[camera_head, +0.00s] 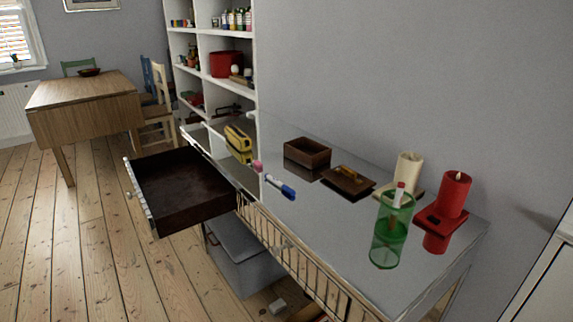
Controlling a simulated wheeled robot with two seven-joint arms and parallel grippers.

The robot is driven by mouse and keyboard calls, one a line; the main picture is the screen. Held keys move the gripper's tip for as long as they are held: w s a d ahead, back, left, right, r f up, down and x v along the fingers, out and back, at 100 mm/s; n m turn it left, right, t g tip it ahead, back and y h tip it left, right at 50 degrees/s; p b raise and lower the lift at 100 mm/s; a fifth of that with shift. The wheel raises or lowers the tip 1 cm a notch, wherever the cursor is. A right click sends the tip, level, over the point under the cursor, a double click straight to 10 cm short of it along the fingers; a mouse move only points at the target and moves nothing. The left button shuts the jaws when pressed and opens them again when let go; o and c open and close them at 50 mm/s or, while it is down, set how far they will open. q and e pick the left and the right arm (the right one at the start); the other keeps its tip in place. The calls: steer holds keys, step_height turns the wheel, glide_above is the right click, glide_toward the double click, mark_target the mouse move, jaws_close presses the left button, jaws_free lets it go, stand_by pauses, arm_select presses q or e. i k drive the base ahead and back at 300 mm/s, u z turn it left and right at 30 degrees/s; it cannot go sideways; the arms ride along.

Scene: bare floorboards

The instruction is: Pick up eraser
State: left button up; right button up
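A small pink object (257,166), which looks like an eraser, lies at the left edge of the grey dresser top (335,225). A blue and white marker (281,187) lies just right of it. The pink object is small in this view, so I cannot be sure what it is. A small pale block (278,306) lies low near the floor, below the dresser top; I cannot tell what it is. Neither of my grippers shows in the head view.
A dark drawer (140,198) is pulled out at left. A green glass (385,252) holding a marker, a red candle (455,190), a cream candle (408,167), an open brown box (307,145) and its lid (330,178) stand on top. A grey bin (235,245) sits below.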

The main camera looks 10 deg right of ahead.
mark_target(257, 164)
steer(key=u, duration=1.4)
steer(key=i, duration=1.75)
steer(key=z, duration=2.15)
